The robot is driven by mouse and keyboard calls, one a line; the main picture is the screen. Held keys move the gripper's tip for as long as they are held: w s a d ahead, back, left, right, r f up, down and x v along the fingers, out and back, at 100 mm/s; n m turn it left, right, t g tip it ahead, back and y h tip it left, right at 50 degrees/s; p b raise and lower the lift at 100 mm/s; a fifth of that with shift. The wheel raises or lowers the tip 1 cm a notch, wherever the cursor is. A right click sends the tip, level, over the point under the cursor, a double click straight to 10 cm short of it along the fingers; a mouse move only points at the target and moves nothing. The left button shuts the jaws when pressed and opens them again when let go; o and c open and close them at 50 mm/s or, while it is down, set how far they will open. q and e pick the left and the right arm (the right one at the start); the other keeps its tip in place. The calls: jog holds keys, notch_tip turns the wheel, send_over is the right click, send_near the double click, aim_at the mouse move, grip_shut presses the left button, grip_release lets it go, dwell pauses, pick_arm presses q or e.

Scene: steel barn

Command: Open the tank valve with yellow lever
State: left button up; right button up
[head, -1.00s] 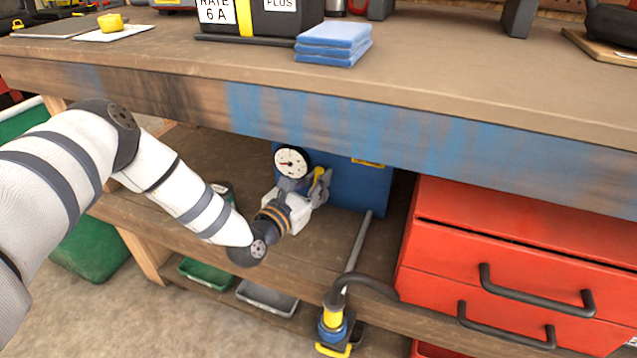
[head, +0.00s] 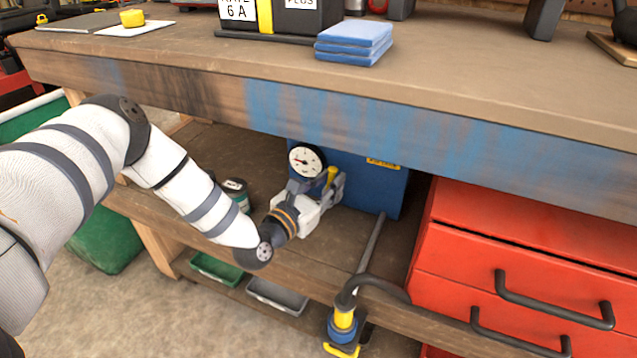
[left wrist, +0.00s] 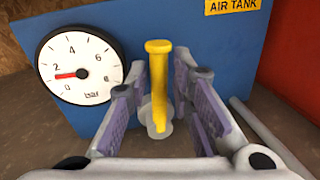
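The yellow lever (left wrist: 158,85) stands upright in front of the blue air tank (left wrist: 205,50), which carries a yellow label reading AIR TANK. The lever also shows in the head view (head: 331,176), on the lower shelf under the workbench. My left gripper (left wrist: 165,100) is open, with one finger on each side of the lever. I cannot tell whether either finger touches it. A round white gauge (left wrist: 80,66) is left of the lever, its red needle near 1 to 2. My left gripper also shows in the head view (head: 330,188). My right gripper is in neither view.
The workbench top (head: 470,75) hangs over the shelf. A red drawer cabinet (head: 520,250) stands to the right of the tank. A floor pump (head: 342,325) with a dark hose stands in front of the shelf. A dark can (head: 236,190) stands behind my left forearm.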

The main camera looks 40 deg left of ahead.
pick_arm(q)
jog(key=s, duration=1)
jog(key=shift+s+d+r, duration=0.15)
jog(key=shift+s+d, duration=0.05)
jog(key=shift+s, duration=0.2)
jog(key=shift+c, duration=0.2)
